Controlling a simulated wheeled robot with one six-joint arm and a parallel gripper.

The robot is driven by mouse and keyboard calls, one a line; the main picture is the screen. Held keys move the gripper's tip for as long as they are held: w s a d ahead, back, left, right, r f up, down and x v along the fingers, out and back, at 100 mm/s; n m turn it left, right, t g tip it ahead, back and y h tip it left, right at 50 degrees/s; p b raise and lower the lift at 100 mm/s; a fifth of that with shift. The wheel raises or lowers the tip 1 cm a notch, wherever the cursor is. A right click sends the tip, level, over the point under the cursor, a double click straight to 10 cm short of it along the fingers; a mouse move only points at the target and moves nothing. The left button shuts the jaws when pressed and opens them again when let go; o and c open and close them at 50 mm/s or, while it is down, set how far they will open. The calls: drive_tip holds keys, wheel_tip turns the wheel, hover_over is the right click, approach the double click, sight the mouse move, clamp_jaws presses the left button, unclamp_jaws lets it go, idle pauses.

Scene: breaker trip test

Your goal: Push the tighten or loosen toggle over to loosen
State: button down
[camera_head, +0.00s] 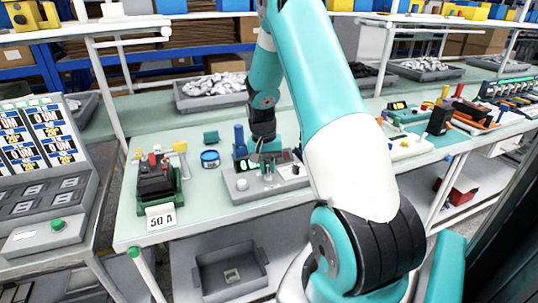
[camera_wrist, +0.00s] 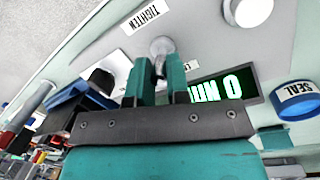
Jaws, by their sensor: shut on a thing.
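The toggle (camera_wrist: 162,46) has a round silvery end and stands on the light grey tester (camera_wrist: 205,30). A TIGHTEN label (camera_wrist: 146,17) lies beside it, upside down in the wrist view. My gripper (camera_wrist: 160,62) has two teal fingers shut on the toggle, one on each side. Another white label (camera_wrist: 193,93) is mostly hidden behind the fingers, so I cannot read it. In the head view my gripper (camera_head: 264,160) reaches down over the tester (camera_head: 235,195), where my wrist partly hides the toggle. A lit green display (camera_wrist: 222,90) on the tester reads 0.
A blue-lidded SEAL tub (camera_head: 210,158) stands left of the tester. A black breaker (camera_head: 157,183) with a 50 A card (camera_head: 161,217) is further left. A round white button (camera_wrist: 247,12) is on the tester. A grey bin (camera_head: 232,272) is below the bench.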

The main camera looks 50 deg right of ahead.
drive_tip(key=shift+w+d+f+g+y+p, duration=0.2)
drive_tip(key=shift+w+g+y+p, duration=0.15)
drive_tip(key=shift+g+y+p, duration=0.35)
drive_tip(key=shift+w+d+f+g+y+p, duration=0.15)
drive_tip(key=shift+w+g+y+p, duration=0.25)
drive_tip(key=shift+g+p, duration=0.55)
drive_tip(key=shift+r+g, duration=0.1)
drive_tip(key=shift+g, duration=0.15)
drive_tip(key=c, duration=1.1)
unclamp_jaws()
drive_tip(key=p+v, duration=0.6)
drive_tip(key=v, duration=1.1)
drive_tip(key=shift+r+p, duration=0.2)
drive_tip(key=shift+p, duration=0.1)
